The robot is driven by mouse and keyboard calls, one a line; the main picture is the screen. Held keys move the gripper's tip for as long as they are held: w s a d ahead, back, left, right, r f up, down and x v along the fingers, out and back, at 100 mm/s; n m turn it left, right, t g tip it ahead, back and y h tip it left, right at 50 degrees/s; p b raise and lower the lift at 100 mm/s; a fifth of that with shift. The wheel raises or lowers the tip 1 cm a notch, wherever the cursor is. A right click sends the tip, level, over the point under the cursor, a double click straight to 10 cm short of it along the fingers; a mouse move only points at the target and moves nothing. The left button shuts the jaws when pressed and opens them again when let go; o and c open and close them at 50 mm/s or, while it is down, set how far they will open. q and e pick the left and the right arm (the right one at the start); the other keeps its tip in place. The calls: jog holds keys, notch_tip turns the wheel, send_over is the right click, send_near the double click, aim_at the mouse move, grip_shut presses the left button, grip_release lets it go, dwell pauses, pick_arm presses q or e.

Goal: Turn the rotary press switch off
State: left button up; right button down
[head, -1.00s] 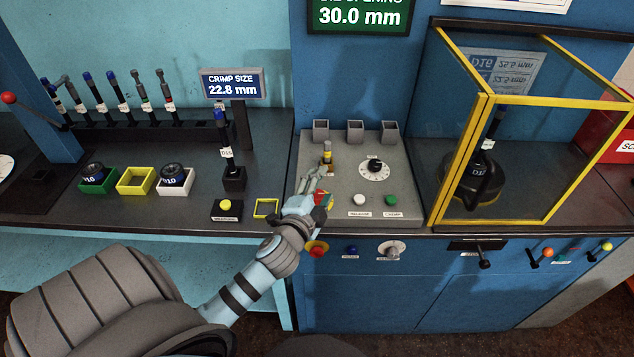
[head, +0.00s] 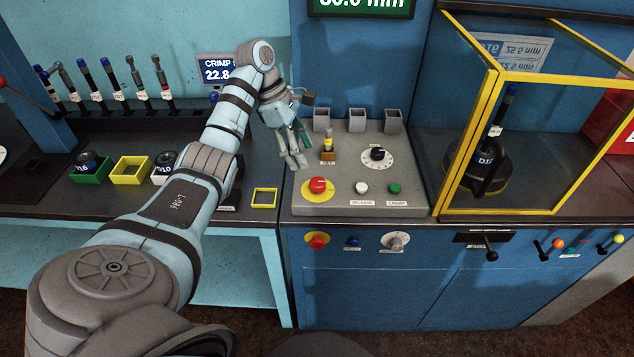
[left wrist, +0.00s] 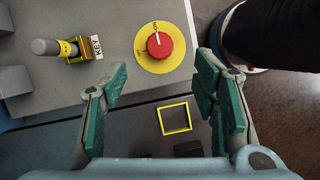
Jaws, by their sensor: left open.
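The red knob (head: 317,185) on a round yellow plate sits at the front left of the grey control panel (head: 325,205). In the left wrist view the red knob (left wrist: 159,45) has a white pointer line directed at one of two small labels on the plate, toward the top of that picture. My left gripper (head: 296,158) hangs above the panel's left edge, behind and left of the knob. In the left wrist view its open fingers (left wrist: 161,72) stand wide apart, empty, with the knob seen between them and clear of both. My right gripper is not in view.
A key switch (head: 328,152) with a yellow-banded key stands behind the knob. A black dial (head: 377,154), a white button (head: 362,188) and a green button (head: 394,188) are to the right. A yellow square frame (head: 264,198) lies on the counter. A yellow-edged guard (head: 466,140) stands right.

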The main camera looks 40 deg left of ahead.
pick_arm(q)
jog(key=b, duration=0.2)
send_over(318, 181)
jog(key=s+a, duration=0.1)
jog(key=a, duration=0.1)
notch_tip(318, 181, down, 4)
jog(key=shift+a+f, duration=0.15)
jog(key=x, duration=0.4)
jog(key=shift+w, duration=0.1)
jog(key=shift+d+f, duration=0.25)
jog(key=shift+f, duration=0.05)
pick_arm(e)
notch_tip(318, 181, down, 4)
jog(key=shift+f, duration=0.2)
